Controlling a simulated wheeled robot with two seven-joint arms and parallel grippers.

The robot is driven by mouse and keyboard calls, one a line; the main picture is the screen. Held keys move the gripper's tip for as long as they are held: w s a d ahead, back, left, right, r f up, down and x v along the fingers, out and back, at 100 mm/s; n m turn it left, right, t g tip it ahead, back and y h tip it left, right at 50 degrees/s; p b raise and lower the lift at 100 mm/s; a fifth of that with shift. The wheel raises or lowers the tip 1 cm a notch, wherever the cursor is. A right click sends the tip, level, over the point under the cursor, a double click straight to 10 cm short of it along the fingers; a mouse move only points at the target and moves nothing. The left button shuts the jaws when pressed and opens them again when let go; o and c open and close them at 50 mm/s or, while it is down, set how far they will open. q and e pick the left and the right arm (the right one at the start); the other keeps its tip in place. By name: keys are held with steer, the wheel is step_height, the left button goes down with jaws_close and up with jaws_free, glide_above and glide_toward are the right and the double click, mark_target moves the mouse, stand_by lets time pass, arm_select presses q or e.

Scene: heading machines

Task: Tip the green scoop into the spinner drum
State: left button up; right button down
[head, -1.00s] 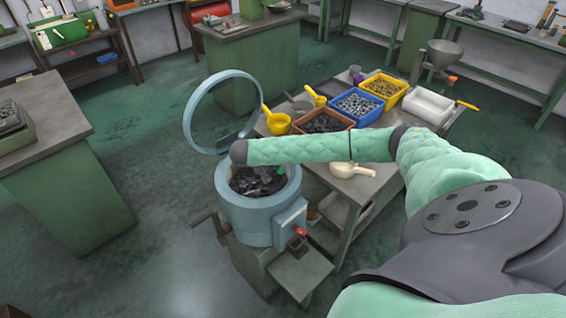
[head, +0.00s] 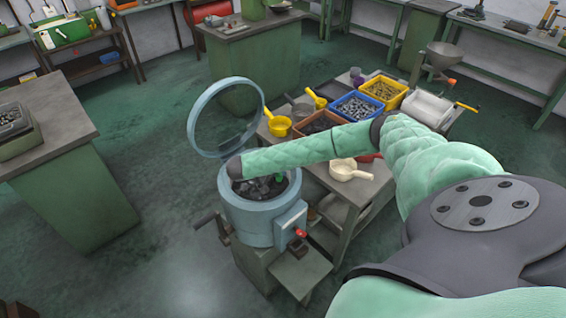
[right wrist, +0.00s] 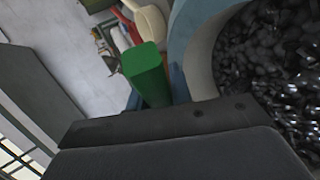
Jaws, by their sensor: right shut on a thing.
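The spinner drum (head: 262,222) is a pale blue round tub with its ring-shaped lid (head: 203,145) raised. Dark, shiny metal pieces (head: 270,187) lie inside it. They also show at the right of the right wrist view (right wrist: 275,55). My right gripper (right wrist: 180,125) is shut, with its dark finger across the wrist view. A green part of the scoop (right wrist: 147,75) stands out beyond that finger, beside the blue drum rim. The scoop's bowl cannot be made out. In the head view my right arm's end is over the drum's left rim; the gripper and scoop are hidden there. My left gripper is out of view.
A table beside the drum holds a blue bin (head: 357,106), a yellow bin (head: 384,89), a brown bin (head: 315,124), yellow scoops (head: 279,125) and a cream scoop (head: 350,170). A green cabinet (head: 75,200) stands at left. Open floor lies between.

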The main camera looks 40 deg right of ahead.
steer(key=shift+a+f+h, duration=0.15)
steer(key=shift+h, duration=0.65)
steer(key=shift+w+h, duration=0.1)
steer(key=shift+h, duration=0.2)
steer(key=shift+f+g+h, duration=0.15)
steer(key=shift+g+h, duration=0.15)
steer(key=shift+h, duration=0.1)
stand_by(0.4)
